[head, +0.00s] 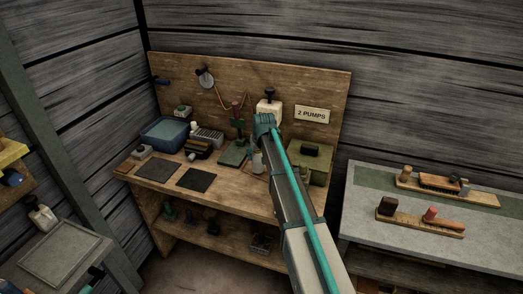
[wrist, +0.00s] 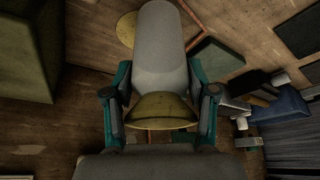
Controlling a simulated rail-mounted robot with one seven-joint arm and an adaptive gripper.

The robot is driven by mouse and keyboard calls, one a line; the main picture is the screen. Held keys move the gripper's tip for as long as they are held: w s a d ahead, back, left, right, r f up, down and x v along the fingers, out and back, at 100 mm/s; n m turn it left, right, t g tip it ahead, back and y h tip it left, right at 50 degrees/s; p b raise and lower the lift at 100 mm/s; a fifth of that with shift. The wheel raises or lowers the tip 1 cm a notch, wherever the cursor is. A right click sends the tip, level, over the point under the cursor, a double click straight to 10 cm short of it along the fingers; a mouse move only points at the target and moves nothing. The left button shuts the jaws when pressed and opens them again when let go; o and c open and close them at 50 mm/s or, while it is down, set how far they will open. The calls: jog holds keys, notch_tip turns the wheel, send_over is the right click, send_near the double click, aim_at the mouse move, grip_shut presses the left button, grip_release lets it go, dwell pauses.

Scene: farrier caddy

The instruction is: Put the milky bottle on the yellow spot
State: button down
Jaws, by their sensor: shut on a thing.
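The milky bottle (wrist: 160,45) is a pale grey-white body with a dull yellow-olive part near my fingers. My gripper (wrist: 160,112) is shut on it, with a teal finger on each side. In the head view, a small pale bottle shape (head: 257,161) shows below my gripper (head: 260,144), beside my arm, over the workbench. The yellow spot (wrist: 126,29) is a flat round patch on the wood, partly hidden behind the bottle in the wrist view. I cannot tell whether the bottle touches the wood.
The workbench (head: 232,192) also holds a green box (head: 311,162), a green stand (head: 235,153), a blue tray (head: 165,134) and dark mats (head: 196,179). A white container (head: 268,107) is at the back board, near the "2 PUMPS" sign (head: 312,114). A grey table (head: 375,228) stands at right.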

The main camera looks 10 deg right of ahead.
jog(key=shift+w+d, duration=0.2)
jog(key=shift+w, duration=0.3)
jog(key=w+d+p, duration=0.1)
jog(key=w+d+f+p, duration=0.1)
jog(key=w, duration=0.1)
jog(key=shift+a+f, duration=0.1)
jog(key=shift+f, duration=0.15)
jog(key=shift+f, duration=0.15)
jog(key=shift+c, duration=1.7)
grip_release()
jog(key=b+v, duration=0.2)
jog(key=v, duration=1)
jog(key=shift+b, duration=0.35)
